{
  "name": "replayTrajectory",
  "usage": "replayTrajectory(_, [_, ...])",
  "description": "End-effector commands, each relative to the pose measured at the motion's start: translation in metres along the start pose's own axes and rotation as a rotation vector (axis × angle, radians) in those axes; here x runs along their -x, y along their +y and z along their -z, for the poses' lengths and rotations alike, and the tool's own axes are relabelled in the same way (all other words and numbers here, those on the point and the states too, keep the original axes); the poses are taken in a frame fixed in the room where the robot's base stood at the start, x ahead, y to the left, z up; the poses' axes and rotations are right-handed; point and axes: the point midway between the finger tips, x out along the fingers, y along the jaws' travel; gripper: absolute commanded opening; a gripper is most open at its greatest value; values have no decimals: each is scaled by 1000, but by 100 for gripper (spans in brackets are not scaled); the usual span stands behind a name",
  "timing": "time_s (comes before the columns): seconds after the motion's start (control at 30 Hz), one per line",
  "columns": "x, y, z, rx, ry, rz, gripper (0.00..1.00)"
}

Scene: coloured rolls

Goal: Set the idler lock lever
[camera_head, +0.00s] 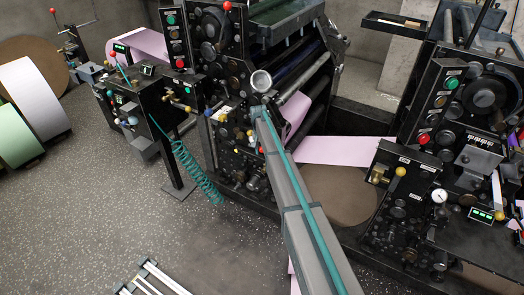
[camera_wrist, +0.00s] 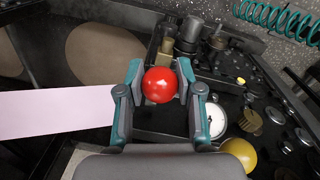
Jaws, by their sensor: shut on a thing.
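A glossy red ball knob (camera_wrist: 158,85) sits between the two fingers of my gripper (camera_wrist: 158,84) in the wrist view. The fingers are closed on both sides of the knob. The shaft under the knob is hidden, and no readable label shows which lever it belongs to. In the head view my grey and teal arm reaches up to the dark press in the middle (camera_head: 225,50), and the fingers cannot be made out there.
A yellow ball knob (camera_wrist: 240,153) and a white dial gauge (camera_wrist: 216,120) stand close to the right finger. Brass fittings (camera_wrist: 176,47) lie just beyond the fingertips. A pink web (camera_wrist: 50,112) runs at left. A coiled teal hose (camera_head: 195,172) hangs left of the press.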

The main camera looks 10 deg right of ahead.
Motion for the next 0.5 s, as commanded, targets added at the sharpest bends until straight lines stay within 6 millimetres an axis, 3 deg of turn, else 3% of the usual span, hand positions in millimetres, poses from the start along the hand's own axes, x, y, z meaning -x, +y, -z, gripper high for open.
replayTrajectory(0.5, [6, 1, 4, 0, 4, 0, 0])
